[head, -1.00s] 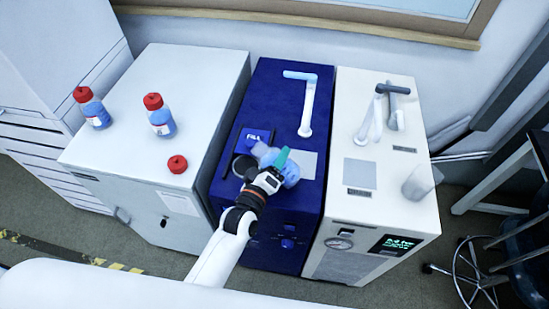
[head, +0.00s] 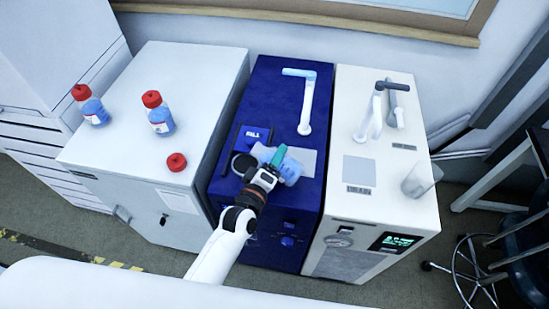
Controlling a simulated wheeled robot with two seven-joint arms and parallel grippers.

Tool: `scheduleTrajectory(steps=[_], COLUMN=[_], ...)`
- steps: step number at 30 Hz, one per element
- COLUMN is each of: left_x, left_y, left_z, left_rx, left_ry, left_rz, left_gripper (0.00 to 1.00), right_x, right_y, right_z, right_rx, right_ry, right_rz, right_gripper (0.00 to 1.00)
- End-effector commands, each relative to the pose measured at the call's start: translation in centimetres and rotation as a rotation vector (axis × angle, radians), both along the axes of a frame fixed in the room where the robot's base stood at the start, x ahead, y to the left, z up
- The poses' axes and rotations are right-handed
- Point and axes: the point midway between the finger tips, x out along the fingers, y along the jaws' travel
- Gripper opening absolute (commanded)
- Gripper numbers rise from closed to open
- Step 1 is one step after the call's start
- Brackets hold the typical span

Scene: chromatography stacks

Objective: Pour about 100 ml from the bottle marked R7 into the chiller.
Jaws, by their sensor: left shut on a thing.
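My left gripper (head: 270,168) is shut on a light-blue bottle (head: 291,172), which it holds tilted above the top of the dark blue unit (head: 276,88). The bottle's narrow end points left, towards a dark round opening (head: 243,164) in that unit, beside a plate marked FILL (head: 253,136). The bottle's label is hidden or too small to read, and I cannot make out a stream of liquid. A loose red cap (head: 177,162) lies on the white cabinet (head: 193,75) at left. My right gripper is not in view.
Two red-capped bottles with blue liquid, one at far left (head: 91,106) and one nearer (head: 159,115), stand on the cabinet. A stool (head: 480,266) is at far right.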

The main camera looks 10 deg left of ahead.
Motion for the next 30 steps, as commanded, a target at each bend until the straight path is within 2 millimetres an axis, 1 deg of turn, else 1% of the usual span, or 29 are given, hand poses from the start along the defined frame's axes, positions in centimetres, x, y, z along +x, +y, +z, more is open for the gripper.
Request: scheduleTrajectory(steps=[7, 12, 19, 22, 26, 30], left_x=[0.06, 0.08, 0.08, 0.11, 0.11, 0.17], left_y=[0.0, 0.03, 0.04, 0.15, 0.16, 0.33], left_z=[0.17, -0.08, -0.05, -0.11, -0.14, -0.25], left_rx=[-0.009, -0.098, -0.098, -0.157, -0.17, -0.255], left_ry=[-0.002, 0.027, 0.027, 0.046, 0.05, 0.078], left_rz=[0.001, 0.001, 0.001, -0.001, 0.0, 0.0], left_gripper=[0.26, 0.26, 0.26, 0.26, 0.26, 0.26], right_x=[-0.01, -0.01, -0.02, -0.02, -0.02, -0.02], right_y=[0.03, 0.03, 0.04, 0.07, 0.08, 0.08], right_z=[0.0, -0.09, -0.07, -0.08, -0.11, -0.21], right_rx=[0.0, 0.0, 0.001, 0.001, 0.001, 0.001], right_ry=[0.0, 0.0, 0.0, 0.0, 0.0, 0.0], right_rz=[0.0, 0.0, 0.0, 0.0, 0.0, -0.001], right_gripper=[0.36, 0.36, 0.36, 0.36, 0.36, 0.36])
